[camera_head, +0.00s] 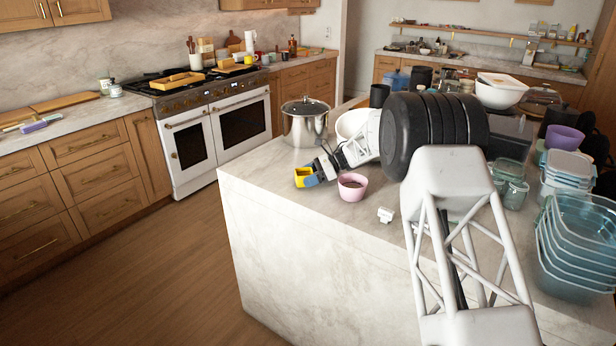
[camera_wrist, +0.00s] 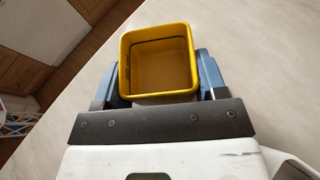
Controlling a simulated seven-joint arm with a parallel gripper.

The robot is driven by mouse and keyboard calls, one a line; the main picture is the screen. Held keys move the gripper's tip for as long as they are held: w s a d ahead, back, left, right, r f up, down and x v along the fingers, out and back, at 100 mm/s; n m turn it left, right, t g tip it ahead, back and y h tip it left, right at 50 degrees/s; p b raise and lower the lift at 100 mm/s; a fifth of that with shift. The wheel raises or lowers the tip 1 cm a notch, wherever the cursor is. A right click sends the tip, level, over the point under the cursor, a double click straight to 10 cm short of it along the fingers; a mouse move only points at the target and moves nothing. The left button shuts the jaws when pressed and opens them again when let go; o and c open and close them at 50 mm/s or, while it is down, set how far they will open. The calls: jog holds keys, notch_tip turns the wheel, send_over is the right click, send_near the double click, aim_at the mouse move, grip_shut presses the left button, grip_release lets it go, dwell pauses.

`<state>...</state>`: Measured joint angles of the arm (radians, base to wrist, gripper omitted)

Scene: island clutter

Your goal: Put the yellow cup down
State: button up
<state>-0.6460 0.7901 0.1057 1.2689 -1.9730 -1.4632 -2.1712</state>
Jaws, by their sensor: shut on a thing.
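The yellow cup (camera_head: 301,177) is small and square-rimmed. In the head view it is at the left edge of the island counter, near the corner. In the wrist view the yellow cup (camera_wrist: 160,62) is seen from above and looks empty inside. My gripper (camera_head: 312,175) is shut on it, with the blue fingers (camera_wrist: 158,85) on its two sides. I cannot tell whether the cup's base touches the counter.
The marble island (camera_head: 290,240) has bare top around the cup. A steel pot (camera_head: 306,122) stands behind. Stacked clear containers (camera_head: 578,245) crowd the right side.

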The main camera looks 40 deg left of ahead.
jog(key=shift+f, duration=0.55)
dwell(0.9)
jog(key=o, duration=1)
jog(key=shift+r, duration=0.15)
notch_tip(320, 180, up, 10)
jog(key=shift+a+f, duration=0.1)
jog(key=shift+f, duration=0.15)
jog(key=shift+r, duration=0.1)
jog(key=shift+s+d+r+m+t+y, duration=0.55)
jog(key=shift+d+r+m+t+y, duration=0.15)
jog(key=shift+r+m+t, duration=0.95)
jog(key=shift+s+d+r+m+t+y, duration=0.65)
jog(key=shift+r+m+t, duration=0.65)
jog(key=shift+m+t, duration=0.65)
jog(key=shift+s+d+r+m+t+y, duration=0.5)
jog(key=shift+d+r+m+t, duration=0.35)
jog(key=shift+r+m+t, duration=0.95)
